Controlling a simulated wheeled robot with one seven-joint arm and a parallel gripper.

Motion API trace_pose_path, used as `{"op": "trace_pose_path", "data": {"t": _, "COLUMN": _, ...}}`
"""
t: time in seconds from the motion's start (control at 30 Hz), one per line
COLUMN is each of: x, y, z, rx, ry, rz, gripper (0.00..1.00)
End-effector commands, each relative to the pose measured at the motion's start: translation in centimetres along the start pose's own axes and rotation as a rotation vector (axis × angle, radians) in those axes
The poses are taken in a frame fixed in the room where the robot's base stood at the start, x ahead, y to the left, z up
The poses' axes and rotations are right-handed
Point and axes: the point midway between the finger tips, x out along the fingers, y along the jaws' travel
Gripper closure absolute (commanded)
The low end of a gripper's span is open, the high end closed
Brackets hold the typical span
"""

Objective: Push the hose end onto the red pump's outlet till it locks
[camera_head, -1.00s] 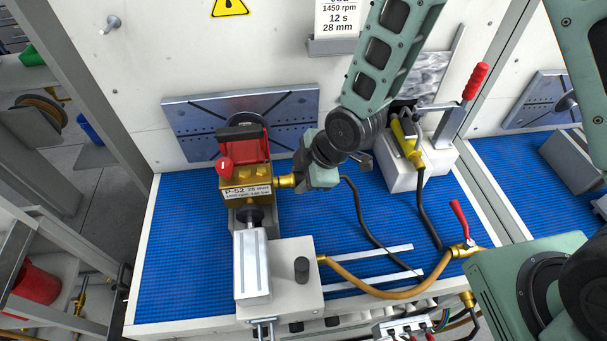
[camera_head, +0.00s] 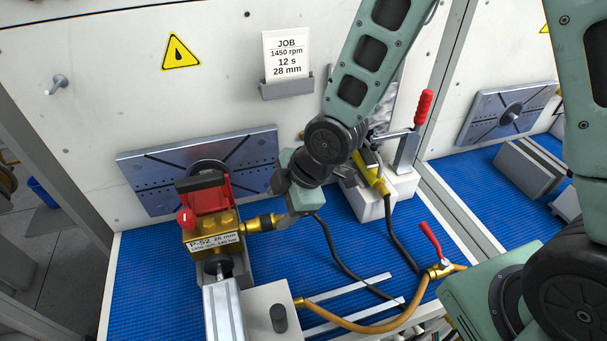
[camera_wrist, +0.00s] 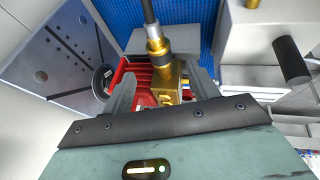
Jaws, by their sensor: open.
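The red pump (camera_head: 212,198) sits in a fixture, its brass body (camera_head: 212,232) carrying a P-52 28 mm label. A brass fitting (camera_head: 262,222) sticks out from its right side. In the wrist view, the black hose (camera_wrist: 149,12) ends in a metal collar (camera_wrist: 155,32) and a brass end piece (camera_wrist: 165,75); it lines up with the pump's outlet side and looks joined to it. Whether it is locked I cannot tell. My gripper (camera_head: 284,220) is open beside the fitting; in the wrist view its fingers (camera_wrist: 163,84) stand apart either side of the brass.
A clamp with a red handle (camera_head: 423,108) and a yellow-ended hose (camera_head: 371,174) stand to the right. A tan hose (camera_head: 375,322) runs to a red-levered valve (camera_head: 440,270). A slotted plate (camera_head: 140,172) is behind the pump. Blue mat (camera_head: 140,265) lies bare at left.

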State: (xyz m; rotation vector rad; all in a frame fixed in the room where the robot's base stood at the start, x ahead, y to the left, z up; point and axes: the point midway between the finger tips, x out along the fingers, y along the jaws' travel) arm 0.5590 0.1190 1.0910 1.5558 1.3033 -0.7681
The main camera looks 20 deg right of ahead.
Motion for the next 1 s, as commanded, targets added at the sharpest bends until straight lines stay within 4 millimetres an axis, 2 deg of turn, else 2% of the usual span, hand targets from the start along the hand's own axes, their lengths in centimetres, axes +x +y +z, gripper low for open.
{"op": "trace_pose_path", "data": {"t": 0.1, "x": -2.7, "y": 0.2, "z": 0.1, "rx": 0.002, "ry": -0.002, "rz": 0.007, "gripper": 0.41}}
{"op": "trace_pose_path", "data": {"t": 0.5, "x": -9.0, "y": 0.2, "z": 0.0, "rx": 0.004, "ry": -0.002, "rz": 0.003, "gripper": 0.41}}
{"op": "trace_pose_path", "data": {"t": 0.7, "x": -10.5, "y": 0.1, "z": 0.0, "rx": 0.002, "ry": 0.000, "rz": 0.002, "gripper": 0.41}}
{"op": "trace_pose_path", "data": {"t": 1.0, "x": -10.8, "y": 0.0, "z": 0.0, "rx": 0.001, "ry": -0.001, "rz": 0.001, "gripper": 0.41}}
